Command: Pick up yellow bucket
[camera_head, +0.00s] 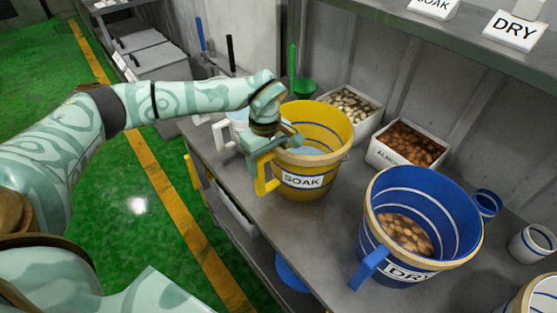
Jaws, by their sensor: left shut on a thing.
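The yellow bucket (325,168) has a white label reading SOAK and stands upright on the grey bench, with a pale bluish content or bottom showing inside. Its yellow handle (264,178) faces left, toward my arm. My left gripper (272,150) comes in from the left and is shut on the bucket at the top of the handle, near the rim. The fingertips are partly hidden against the handle. My right gripper does not show.
A blue bucket (440,210) labelled DRY, holding brown nuts, stands right of the yellow one. Behind are a bin of almonds (378,157) and another white bin (372,118). A small blue cup (487,203) and white cup (533,243) stand at right. A shelf (450,40) overhangs the bench.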

